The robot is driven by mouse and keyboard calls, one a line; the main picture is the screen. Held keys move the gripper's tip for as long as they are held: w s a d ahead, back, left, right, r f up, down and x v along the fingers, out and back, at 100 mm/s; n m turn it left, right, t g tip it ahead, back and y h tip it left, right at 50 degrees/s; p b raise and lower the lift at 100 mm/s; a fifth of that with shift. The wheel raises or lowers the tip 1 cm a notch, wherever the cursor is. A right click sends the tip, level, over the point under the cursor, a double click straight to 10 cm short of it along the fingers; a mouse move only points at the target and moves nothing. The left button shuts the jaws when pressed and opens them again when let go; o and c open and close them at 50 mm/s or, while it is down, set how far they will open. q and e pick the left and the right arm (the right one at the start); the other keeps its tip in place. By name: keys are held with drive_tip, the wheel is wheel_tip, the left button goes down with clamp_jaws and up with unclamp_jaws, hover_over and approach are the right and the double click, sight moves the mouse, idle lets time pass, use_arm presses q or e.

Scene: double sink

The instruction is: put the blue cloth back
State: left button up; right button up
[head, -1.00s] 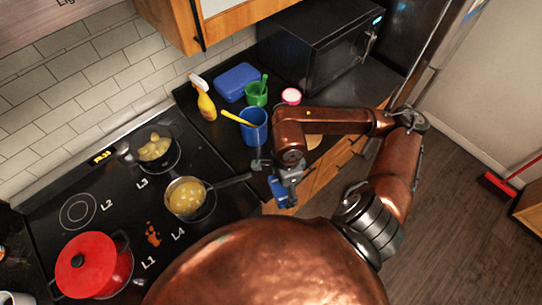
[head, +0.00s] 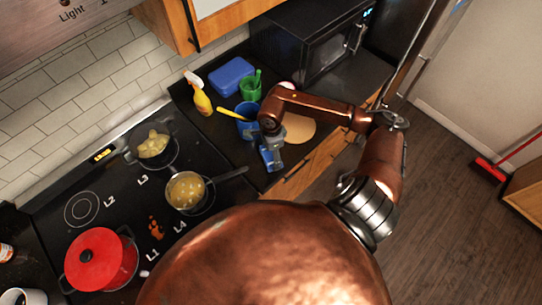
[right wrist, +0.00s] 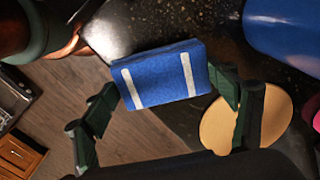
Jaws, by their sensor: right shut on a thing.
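The blue cloth (right wrist: 160,75) is folded, with two white stripes, and sits between the fingers of my right gripper (right wrist: 167,101) in the right wrist view. In the head view my right gripper (head: 271,152) points down at the counter's front edge, right of the saucepan handle, with the cloth (head: 267,158) partly hidden by it. The right wrist view shows counter and wooden floor behind the cloth, so it appears held by the edge; its height is unclear. My left gripper is out of view.
A blue container (head: 247,112) with a yellow utensil, a green cup (head: 250,87), a spray bottle (head: 200,100) and a blue box (head: 231,75) stand behind the gripper. A round tan board (head: 299,128) lies right. Saucepan (head: 187,191) and red pot (head: 97,258) are on the stove.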

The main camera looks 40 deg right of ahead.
sight(271, 154)
drive_tip(key=shift+w+d+f, duration=0.1)
drive_tip(key=shift+w+f, duration=0.1)
drive_tip(key=shift+f, duration=0.15)
wheel_tip(271, 154, down, 2)
drive_tip(key=shift+f+p, duration=0.1)
drive_tip(key=shift+p, duration=0.6)
drive_tip(key=shift+f, duration=0.4)
drive_tip(key=shift+f, duration=0.1)
drive_tip(key=o, duration=1)
